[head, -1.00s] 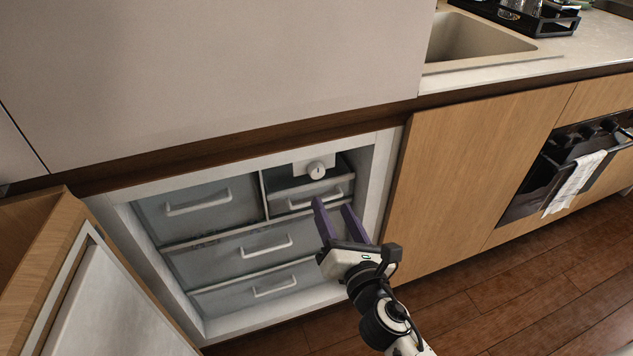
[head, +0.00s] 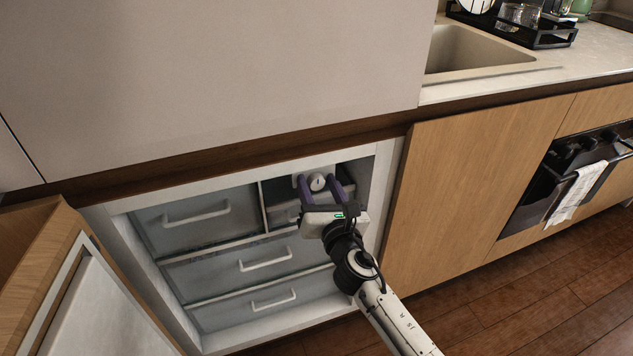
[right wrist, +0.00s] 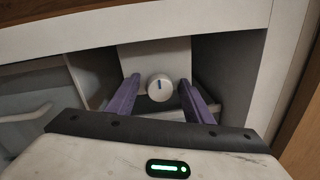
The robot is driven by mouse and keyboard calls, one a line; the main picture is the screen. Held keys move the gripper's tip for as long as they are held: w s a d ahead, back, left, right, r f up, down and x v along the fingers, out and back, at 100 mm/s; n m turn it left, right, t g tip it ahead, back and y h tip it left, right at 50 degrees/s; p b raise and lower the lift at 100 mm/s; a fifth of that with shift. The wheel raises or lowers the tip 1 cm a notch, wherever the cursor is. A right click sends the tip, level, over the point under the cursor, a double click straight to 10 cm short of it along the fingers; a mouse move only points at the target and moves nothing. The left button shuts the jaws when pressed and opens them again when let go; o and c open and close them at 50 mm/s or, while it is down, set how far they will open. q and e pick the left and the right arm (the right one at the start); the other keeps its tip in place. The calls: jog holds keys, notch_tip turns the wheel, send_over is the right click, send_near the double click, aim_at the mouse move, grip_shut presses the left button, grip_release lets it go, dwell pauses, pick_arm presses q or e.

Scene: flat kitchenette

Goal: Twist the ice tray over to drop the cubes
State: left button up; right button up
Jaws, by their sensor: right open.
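My right gripper (head: 322,184) is open, its two purple fingers reaching into the upper right compartment of the freezer. In the right wrist view the fingers (right wrist: 160,95) stand on either side of a round white knob (right wrist: 160,88) with a dark blue mark, apparently without touching it. The knob also shows in the head view (head: 317,182). It sits on a white block (right wrist: 153,57) at the top of the compartment. The compartment's small drawer (head: 284,211) is mostly hidden behind my gripper. The cubes are not visible. My left gripper is not in view.
The freezer (head: 372,200) is open, its door (head: 85,310) swung out at the left. Other grey drawers (head: 262,258) are shut. A wooden cabinet front (head: 470,180) stands close to the right of my arm. The floor (head: 520,285) at right is clear.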

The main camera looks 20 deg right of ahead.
jog(key=c, duration=1)
jog(key=shift+c, duration=0.2)
